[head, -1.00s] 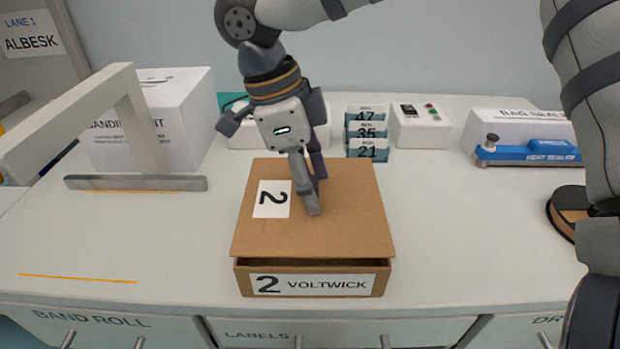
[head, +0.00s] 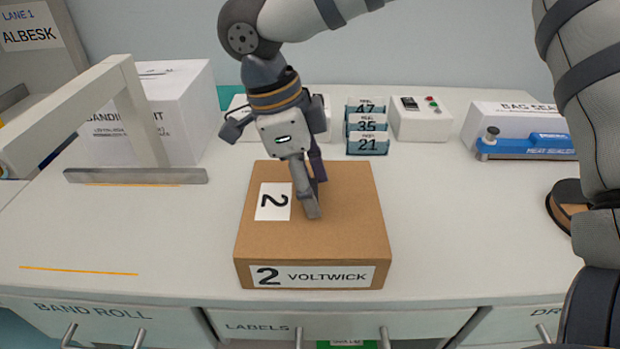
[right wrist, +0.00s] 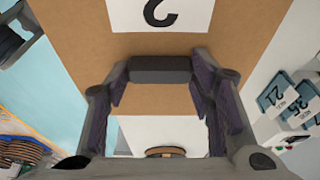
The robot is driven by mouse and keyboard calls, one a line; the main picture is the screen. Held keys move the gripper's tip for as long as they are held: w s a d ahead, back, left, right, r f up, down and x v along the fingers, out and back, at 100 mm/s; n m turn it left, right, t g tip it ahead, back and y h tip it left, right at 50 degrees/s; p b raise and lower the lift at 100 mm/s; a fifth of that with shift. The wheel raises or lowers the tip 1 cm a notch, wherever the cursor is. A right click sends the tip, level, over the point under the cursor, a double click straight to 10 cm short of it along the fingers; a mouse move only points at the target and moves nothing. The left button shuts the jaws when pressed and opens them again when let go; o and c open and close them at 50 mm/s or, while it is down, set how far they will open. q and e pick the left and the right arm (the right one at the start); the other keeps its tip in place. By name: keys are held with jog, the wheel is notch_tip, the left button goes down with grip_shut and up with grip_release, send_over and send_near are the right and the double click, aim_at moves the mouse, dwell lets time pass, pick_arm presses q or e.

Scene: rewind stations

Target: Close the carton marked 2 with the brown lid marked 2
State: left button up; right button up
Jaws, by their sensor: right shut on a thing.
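The carton marked 2 (head: 318,276), a brown box labelled VOLTWICK, stands near the bench's front edge. The brown lid marked 2 (head: 345,225) lies flat on top of it, with no visible gap along the front edge. The lid's white 2 label also shows in the right wrist view (right wrist: 160,14). My right gripper (head: 314,200) comes down from above onto the middle of the lid. In the right wrist view its fingers (right wrist: 162,85) are on either side of a dark bar on the lid, and it is shut on the lid there. My left gripper is not in view.
A white frame (head: 130,100) and white box (head: 185,115) stand at the left. Blue numbered packs (head: 367,145), a small white button box (head: 421,120) and a blue sealer (head: 530,148) line the back. The bench (head: 460,225) is clear on both sides of the carton.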

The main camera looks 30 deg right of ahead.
aim_at(289, 201)
jog(key=o, duration=1.2)
jog(key=shift+f, duration=0.1)
jog(key=shift+o, duration=0.2)
jog(key=v, duration=1.2)
